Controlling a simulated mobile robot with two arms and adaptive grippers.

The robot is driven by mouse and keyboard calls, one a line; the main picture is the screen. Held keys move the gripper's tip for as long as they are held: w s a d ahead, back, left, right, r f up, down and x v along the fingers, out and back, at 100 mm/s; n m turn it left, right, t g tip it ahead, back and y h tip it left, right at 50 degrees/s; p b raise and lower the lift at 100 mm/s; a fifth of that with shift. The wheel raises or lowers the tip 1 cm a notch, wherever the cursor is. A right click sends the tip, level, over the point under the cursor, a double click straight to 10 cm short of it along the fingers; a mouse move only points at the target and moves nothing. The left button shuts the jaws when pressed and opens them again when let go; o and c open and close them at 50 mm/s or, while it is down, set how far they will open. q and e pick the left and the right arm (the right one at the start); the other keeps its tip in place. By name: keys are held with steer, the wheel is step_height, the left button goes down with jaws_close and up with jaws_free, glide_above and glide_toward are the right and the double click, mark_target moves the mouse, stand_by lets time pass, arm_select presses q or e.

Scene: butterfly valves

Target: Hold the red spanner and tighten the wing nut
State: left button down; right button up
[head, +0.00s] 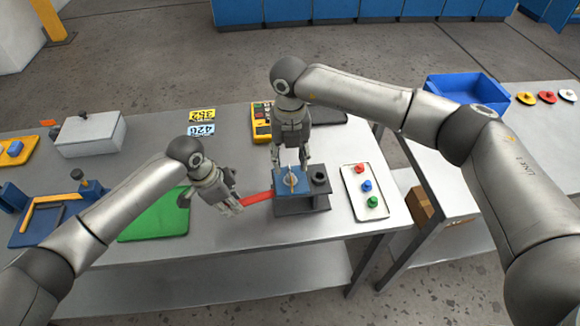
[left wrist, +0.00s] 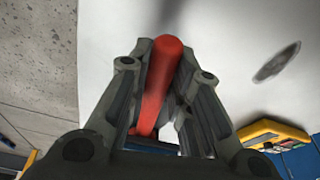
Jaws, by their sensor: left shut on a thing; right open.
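The red spanner (head: 257,198) lies level at the left side of a dark grey block (head: 302,207) with a blue top plate (head: 284,194). My left gripper (head: 238,206) is shut on the spanner's left part; in the left wrist view the red handle (left wrist: 160,85) runs between the fingers (left wrist: 158,110). The wing nut (head: 289,178) is small and pale, on the blue plate; its exact shape is hard to make out. My right gripper (head: 290,168) points down over the wing nut, open, its fingers around or just above it; contact cannot be told.
A white tray (head: 359,212) with red, blue and green knobs lies right of the block. A green mat (head: 150,224) and a blue fixture with a yellow handle (head: 45,215) are at left. A blue bin (head: 468,91) is on the right table.

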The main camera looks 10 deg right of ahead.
step_height(320, 180, up, 8)
steer(key=shift+f, duration=0.2)
arm_select(q)
steer(key=c, duration=1.4)
jaws_free()
steer(key=shift+o, duration=0.2)
steer(key=shift+r, duration=0.1)
step_height(320, 180, up, 7)
steer(key=p, duration=0.7)
arm_select(e)
step_height(320, 180, up, 7)
glide_above(290, 173)
steer(key=shift+s+r, duration=0.15)
